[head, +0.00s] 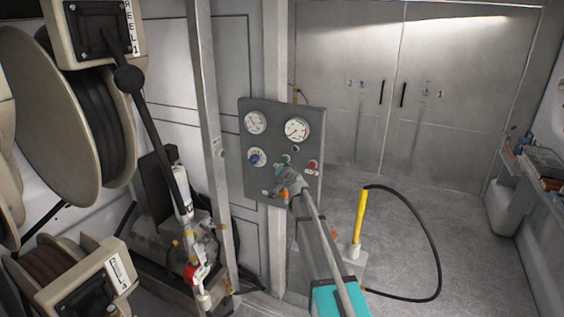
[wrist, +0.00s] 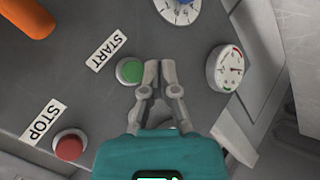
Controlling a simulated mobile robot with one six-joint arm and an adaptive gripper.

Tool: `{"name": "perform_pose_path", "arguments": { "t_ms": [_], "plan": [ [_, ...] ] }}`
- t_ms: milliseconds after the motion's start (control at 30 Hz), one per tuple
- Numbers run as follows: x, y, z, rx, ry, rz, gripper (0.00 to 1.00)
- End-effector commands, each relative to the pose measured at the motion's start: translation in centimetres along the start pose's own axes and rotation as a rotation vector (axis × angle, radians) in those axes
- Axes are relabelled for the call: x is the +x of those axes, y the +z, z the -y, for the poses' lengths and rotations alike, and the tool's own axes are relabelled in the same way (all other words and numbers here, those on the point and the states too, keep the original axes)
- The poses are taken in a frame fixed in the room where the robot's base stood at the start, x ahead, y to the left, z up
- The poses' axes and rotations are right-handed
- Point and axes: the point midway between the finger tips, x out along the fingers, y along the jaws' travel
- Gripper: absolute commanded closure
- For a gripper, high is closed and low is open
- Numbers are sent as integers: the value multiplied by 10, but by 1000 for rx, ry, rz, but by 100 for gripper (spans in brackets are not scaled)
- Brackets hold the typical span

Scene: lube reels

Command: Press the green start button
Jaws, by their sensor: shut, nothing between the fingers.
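The green start button (wrist: 129,71) sits on the grey control panel (head: 262,118), beside a white START label (wrist: 106,51) in the wrist view. It also shows in the head view as a small green spot (head: 285,159) just above my gripper (head: 284,174). In the wrist view, my gripper (wrist: 160,68) has its two fingertips together and nothing between them. The fingertips appear just right of the green button. I cannot tell whether they touch the button or the panel.
A red button (wrist: 69,145) with a STOP label (wrist: 43,122), a blue dial (wrist: 178,10) and a gauge (wrist: 225,69) share the panel. An orange part (wrist: 28,15) is at the upper left.

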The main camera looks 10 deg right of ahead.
Motion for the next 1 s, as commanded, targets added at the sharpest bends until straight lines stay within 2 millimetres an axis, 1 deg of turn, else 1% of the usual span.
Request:
{"name": "perform_pose_path", "arguments": {
  "t_ms": [33, 100, 400, 1000],
  "plan": [
    [6, -4, -3, 0, 1, 0, 100],
    [10, -7, -7, -1, 1, -1, 100],
    [22, -16, -16, -1, 0, 0, 100],
    [24, -17, -16, -1, -1, 0, 100]
  ]
}}
